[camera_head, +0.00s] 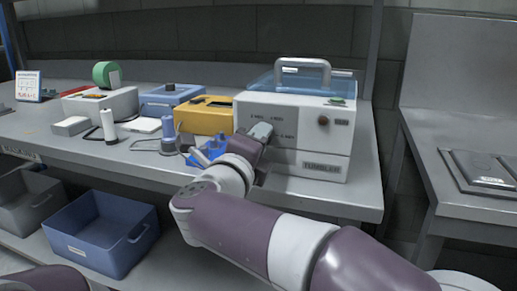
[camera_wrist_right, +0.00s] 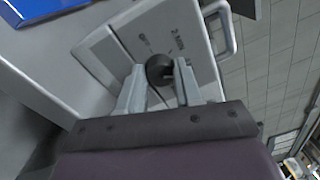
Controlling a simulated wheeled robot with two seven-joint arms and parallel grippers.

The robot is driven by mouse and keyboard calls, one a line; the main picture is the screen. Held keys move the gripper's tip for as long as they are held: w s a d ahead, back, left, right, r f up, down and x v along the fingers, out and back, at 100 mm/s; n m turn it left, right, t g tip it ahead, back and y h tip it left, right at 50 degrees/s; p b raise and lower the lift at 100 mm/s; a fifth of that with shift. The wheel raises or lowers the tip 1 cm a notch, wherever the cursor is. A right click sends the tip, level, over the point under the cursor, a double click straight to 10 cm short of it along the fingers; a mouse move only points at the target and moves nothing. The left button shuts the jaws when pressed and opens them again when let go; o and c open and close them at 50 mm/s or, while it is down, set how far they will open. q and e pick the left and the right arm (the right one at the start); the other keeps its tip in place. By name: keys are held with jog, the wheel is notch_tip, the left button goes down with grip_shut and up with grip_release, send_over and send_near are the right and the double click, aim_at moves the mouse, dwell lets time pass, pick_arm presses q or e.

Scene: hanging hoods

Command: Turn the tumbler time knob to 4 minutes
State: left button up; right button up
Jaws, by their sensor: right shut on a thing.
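The tumbler (camera_head: 312,160) is a white box with a blue clear lid and a "TUMBLER" label, standing on the bench. My right gripper (camera_head: 262,131) is at the left part of its front panel and hides the time knob in the head view. In the right wrist view the dark round time knob (camera_wrist_right: 159,69) sits between the two fingers of my right gripper (camera_wrist_right: 160,84), which are shut on it. My left gripper is not in view.
A brown-red button (camera_head: 323,121) is on the tumbler's right front. A yellow box (camera_head: 203,115), a blue box (camera_head: 170,98) and small tools stand to the left. A blue bin (camera_head: 103,233) is on the lower shelf. A grey side table (camera_head: 470,205) is at right.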

jog(key=shift+f, duration=0.1)
dwell(0.5)
jog(key=o, duration=1)
jog(key=shift+o, duration=0.2)
jog(key=shift+s, duration=0.1)
jog(key=p+v, duration=0.2)
jog(key=v, duration=1)
jog(key=shift+s+a+p, duration=0.2)
jog(key=shift+s+p, duration=0.05)
jog(key=shift+p, duration=0.15)
